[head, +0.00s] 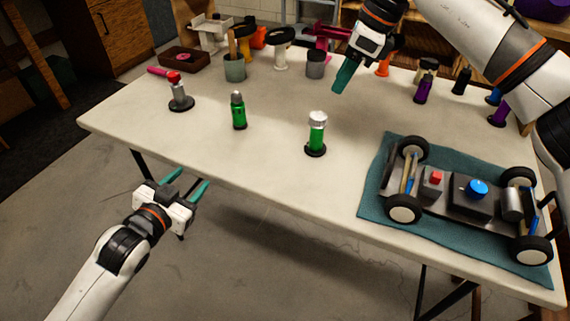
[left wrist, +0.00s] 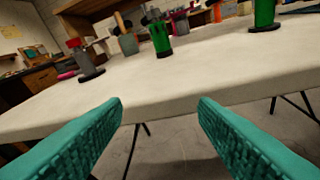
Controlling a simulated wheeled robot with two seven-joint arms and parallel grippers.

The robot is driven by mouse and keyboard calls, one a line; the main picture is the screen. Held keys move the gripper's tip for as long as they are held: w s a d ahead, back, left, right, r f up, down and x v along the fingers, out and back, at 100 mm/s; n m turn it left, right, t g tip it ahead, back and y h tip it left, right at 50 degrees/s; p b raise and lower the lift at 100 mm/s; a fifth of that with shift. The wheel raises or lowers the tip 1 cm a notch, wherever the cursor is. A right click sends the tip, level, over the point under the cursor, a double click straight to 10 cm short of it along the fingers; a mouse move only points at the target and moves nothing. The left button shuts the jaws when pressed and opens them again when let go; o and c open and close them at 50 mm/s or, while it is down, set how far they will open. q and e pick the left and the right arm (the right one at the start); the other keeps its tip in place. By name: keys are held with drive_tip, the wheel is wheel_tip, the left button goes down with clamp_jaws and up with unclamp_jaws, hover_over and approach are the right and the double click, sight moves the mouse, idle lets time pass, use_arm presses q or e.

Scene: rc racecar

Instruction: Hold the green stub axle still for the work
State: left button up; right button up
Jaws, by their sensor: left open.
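Two green pieces stand upright on the table. One green piece with a grey tip (head: 239,114) is left of centre; it also shows in the left wrist view (left wrist: 162,40). The other, with a white top and black base (head: 316,135), is to its right, cut off at the top of the left wrist view (left wrist: 264,14). I cannot tell which one is the stub axle. My left gripper (head: 187,182) is open and empty, off the table's front edge, apart from both. My right gripper (head: 345,76) is above the table's back half; its finger opening cannot be made out.
A car chassis with wheels (head: 440,204) rests on a teal mat (head: 376,195) at the right. A red-topped grey piece (head: 179,95) stands at the left. Cups, tools and several small parts line the back. The table's (head: 255,165) front left is clear.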

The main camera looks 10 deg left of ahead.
sight(313, 140)
use_arm(q)
drive_tip(key=w+d+r+n+t+h, duration=0.1)
drive_tip(key=d+r, duration=0.1)
drive_tip(key=d, duration=0.1)
drive_tip(key=w+d+r+h, duration=0.1)
drive_tip(key=w+d+r, duration=0.1)
drive_tip(key=d+r, duration=0.1)
drive_tip(key=w+d+r+n+t+h, duration=0.1)
drive_tip(key=d+r, duration=0.2)
drive_tip(key=shift+w+d+n+t, duration=0.2)
drive_tip(key=shift+w+n+t, duration=0.1)
drive_tip(key=shift+w, duration=0.05)
drive_tip(key=d+f+m+h, duration=0.1)
drive_tip(key=d, duration=0.2)
drive_tip(key=d+f+m+g+h, duration=0.1)
drive_tip(key=d+f, duration=0.1)
drive_tip(key=d, duration=0.2)
drive_tip(key=d+f+m+g, duration=0.1)
drive_tip(key=d, duration=0.2)
drive_tip(key=shift+s+d+f+h, duration=0.1)
drive_tip(key=shift+d+f+h, duration=0.05)
drive_tip(key=shift+d+h, duration=0.25)
drive_tip(key=x, duration=1.1)
drive_tip(key=shift+w+d+f, duration=0.25)
drive_tip(key=shift+d, duration=0.05)
drive_tip(key=shift+c, duration=0.2)
